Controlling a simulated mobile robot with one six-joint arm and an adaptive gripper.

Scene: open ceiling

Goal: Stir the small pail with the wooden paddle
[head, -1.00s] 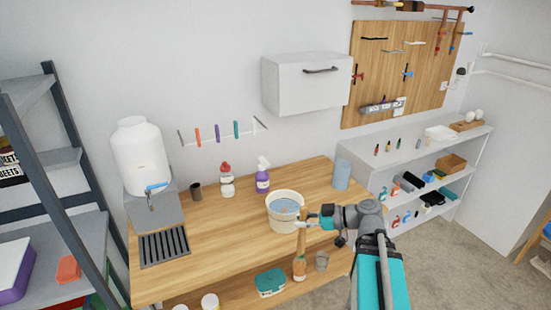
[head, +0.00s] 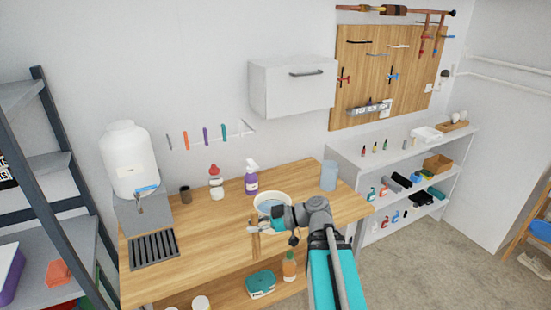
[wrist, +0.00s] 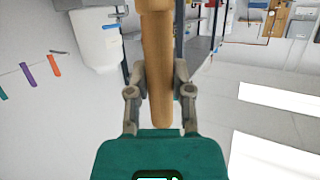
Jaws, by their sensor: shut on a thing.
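My gripper (head: 254,227) is at the pail's front left and is shut on the wooden paddle (head: 255,245). The paddle hangs roughly upright, apart from the liquid, outside the pail as far as I can tell. In the wrist view the paddle (wrist: 157,70) runs between both fingers of my gripper (wrist: 160,78), with its thicker part at the top edge. The pail is not visible there.
On the workbench (head: 205,245) stand a purple spray bottle (head: 251,180), a red-capped bottle (head: 215,176), a dark cup (head: 185,194) and a blue cylinder (head: 329,176). A water dispenser (head: 129,160) stands at the left.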

